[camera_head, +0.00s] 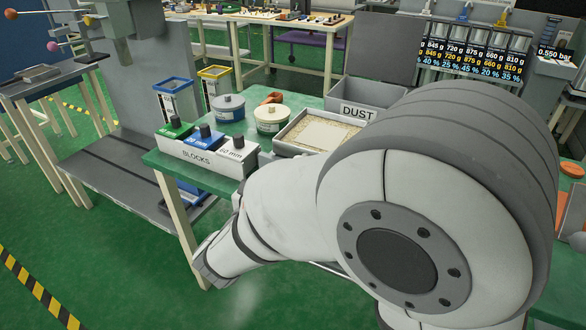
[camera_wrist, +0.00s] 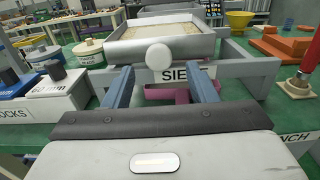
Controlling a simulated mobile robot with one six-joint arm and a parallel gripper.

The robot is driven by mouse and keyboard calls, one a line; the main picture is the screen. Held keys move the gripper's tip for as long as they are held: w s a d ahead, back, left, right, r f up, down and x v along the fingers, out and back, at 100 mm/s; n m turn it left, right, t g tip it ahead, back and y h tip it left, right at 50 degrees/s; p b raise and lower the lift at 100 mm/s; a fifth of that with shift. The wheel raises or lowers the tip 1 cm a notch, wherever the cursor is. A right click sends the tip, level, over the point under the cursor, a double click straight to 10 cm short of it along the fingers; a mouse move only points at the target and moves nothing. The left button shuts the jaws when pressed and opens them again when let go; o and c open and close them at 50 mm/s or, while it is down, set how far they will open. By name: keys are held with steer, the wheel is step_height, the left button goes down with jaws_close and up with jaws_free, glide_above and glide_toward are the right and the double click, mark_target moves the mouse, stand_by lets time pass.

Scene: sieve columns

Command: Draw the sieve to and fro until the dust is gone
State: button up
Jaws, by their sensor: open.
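The sieve (camera_wrist: 205,45) is a shallow metal-sided tray with pale, grainy material in it. A round white knob (camera_wrist: 158,56) sits on its near side. The tray also shows in the head view (camera_head: 283,149), partly covered by my arm, with a paler patch on its grains. My gripper (camera_wrist: 160,72) is open, its two blue fingers on either side of the knob's line and pointing at the sieve. Nothing is held between them; whether the tips reach past the knob is unclear. A grey holder (camera_wrist: 250,70) with a partly hidden "SIE" label stands below the tray. Dust cannot be told from grains.
A grey DUST bin (camera_head: 375,93) stands behind the sieve. To the left are the BLOCKS holder (camera_head: 195,156) and lidded tubs (camera_head: 228,107). In the wrist view, a red-handled tool (camera_wrist: 299,82) and orange blocks (camera_wrist: 285,43) stand on the right.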

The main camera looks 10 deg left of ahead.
steer(key=shift+s, duration=0.3)
steer(key=shift+f, duration=0.1)
steer(key=b, duration=0.5)
steer(key=f+b, duration=0.1)
steer(key=b, duration=0.4)
steer(key=shift+w+a+f, duration=0.1)
steer(key=shift+a+f, duration=0.05)
steer(key=shift+a, duration=0.15)
steer(key=shift+r+b+x, duration=0.25)
steer(key=shift+b+x, duration=0.6)
steer(key=shift+x, duration=0.45)
steer(key=shift+r+b+x, duration=0.25)
steer(key=shift+b+x, duration=0.65)
steer(key=shift+x, duration=0.35)
steer(key=shift+r+b+x, duration=0.25)
steer(key=shift+b+x, duration=0.6)
steer(key=shift+x, duration=0.45)
steer(key=shift+d, duration=0.15)
steer(key=shift+c, duration=0.5)
jaws_close()
